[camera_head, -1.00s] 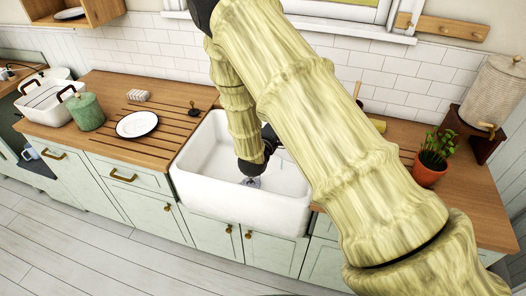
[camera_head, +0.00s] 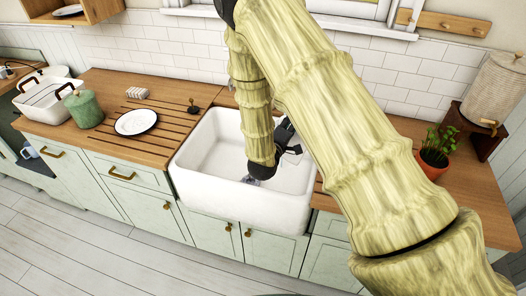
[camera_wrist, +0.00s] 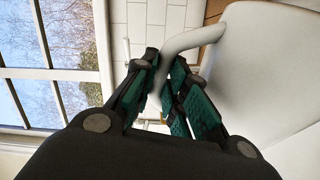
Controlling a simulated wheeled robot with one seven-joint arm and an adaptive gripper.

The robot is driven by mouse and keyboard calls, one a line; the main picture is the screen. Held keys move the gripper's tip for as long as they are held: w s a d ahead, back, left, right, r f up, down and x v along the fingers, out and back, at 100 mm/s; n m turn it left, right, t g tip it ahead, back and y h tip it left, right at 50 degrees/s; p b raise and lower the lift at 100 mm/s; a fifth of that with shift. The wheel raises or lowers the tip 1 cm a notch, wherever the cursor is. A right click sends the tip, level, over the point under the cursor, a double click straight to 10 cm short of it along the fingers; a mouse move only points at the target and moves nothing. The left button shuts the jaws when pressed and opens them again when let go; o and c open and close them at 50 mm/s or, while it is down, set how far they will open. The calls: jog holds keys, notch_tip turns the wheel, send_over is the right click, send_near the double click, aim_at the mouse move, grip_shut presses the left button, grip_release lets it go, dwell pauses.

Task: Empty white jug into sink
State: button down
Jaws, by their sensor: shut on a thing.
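The white jug (camera_wrist: 275,75) fills the right side of the wrist view, with its curved handle (camera_wrist: 195,38) reaching left. My gripper (camera_wrist: 165,68) is shut on that handle. In the head view my gripper (camera_head: 286,135) is above the right part of the white sink (camera_head: 240,200), partly hidden behind my arm. The jug cannot be made out clearly there. The jug's mouth and contents are not visible, and I cannot tell how far it is tilted or whether anything flows out.
The wooden counter left of the sink holds a white plate (camera_head: 136,122), a green canister (camera_head: 84,108) and a white basin (camera_head: 48,95). A potted plant (camera_head: 434,155) and a ribbed dispenser (camera_head: 490,88) stand at the right. The tiled wall (camera_head: 205,45) rises behind.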

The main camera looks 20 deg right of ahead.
jog(key=shift+s+d+f+m, duration=0.25)
jog(key=shift+s+d+m, duration=0.15)
jog(key=shift+s+d, duration=0.1)
jog(key=shift+s+d+f, duration=0.15)
jog(key=shift+s+d, duration=0.05)
jog(key=shift+s, duration=0.05)
jog(key=shift+s+d+f+m+b, duration=0.75)
jog(key=shift+d+f+m+b, duration=0.15)
jog(key=shift+f+b, duration=0.2)
jog(key=f+m+b, duration=0.1)
jog(key=s+d+f+m+b, duration=0.1)
jog(key=shift+s+d+f+b, duration=0.1)
jog(key=shift+s+b, duration=0.05)
jog(key=shift+b, duration=0.15)
jog(key=shift+s+d+r, duration=0.1)
jog(key=shift+d+r, duration=0.1)
jog(key=shift+r, duration=0.05)
jog(key=shift+s+d+r+m, duration=0.2)
jog(key=shift+s+d+m, duration=0.2)
jog(key=shift+m, duration=0.5)
jog(key=s+d+f+m+b, duration=0.2)
jog(key=s+d+m+b, duration=0.3)
jog(key=m+b, duration=0.3)
jog(key=shift+s+d+f+m+b, duration=0.25)
jog(key=shift+s+d+m+b, duration=0.1)
jog(key=shift+m, duration=0.15)
